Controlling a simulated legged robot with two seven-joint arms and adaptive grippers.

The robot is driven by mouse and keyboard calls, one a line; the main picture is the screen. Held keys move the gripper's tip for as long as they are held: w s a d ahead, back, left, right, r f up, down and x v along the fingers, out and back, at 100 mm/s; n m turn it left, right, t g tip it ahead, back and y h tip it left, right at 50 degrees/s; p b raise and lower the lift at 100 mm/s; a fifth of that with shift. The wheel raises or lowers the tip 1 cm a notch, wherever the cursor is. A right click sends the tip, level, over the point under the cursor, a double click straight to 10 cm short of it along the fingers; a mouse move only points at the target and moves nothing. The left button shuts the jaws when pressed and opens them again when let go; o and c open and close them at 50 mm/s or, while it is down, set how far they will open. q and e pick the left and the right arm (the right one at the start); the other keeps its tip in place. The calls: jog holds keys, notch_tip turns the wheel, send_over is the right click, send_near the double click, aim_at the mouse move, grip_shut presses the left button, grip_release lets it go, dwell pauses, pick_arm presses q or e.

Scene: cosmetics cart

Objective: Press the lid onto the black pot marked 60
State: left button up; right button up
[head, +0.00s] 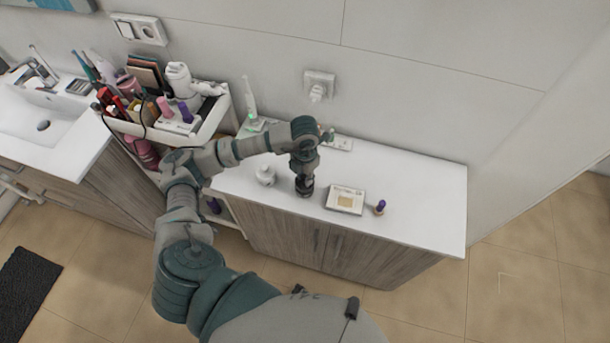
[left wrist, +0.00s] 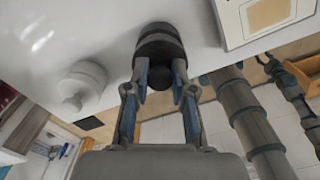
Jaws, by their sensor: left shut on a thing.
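The black pot (head: 304,189) stands near the front edge of the white counter. In the left wrist view it shows as a dark, banded round body (left wrist: 158,38). My left gripper (head: 304,174) points down over it. In the left wrist view my left gripper (left wrist: 160,88) has its two fingers on either side of a dark round knob, the lid (left wrist: 160,77), and is shut on it. The lid lies against the pot's top; I cannot tell whether it is seated. The marking 60 is not readable. My right gripper does not show.
A white jar (head: 265,175) stands left of the pot, also in the left wrist view (left wrist: 83,85). A cream box (head: 345,200) and a small purple-topped bottle (head: 380,207) stand to the right. A full cosmetics cart (head: 215,120) is at the left. The counter's right end is clear.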

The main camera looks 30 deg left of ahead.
pick_arm(q)
jog(key=o, duration=1.4)
jog(key=shift+c, duration=0.2)
jog(key=shift+r+p, duration=2.1)
jog(key=shift+r, duration=1.5)
grip_shut()
jog(key=shift+f, duration=0.2)
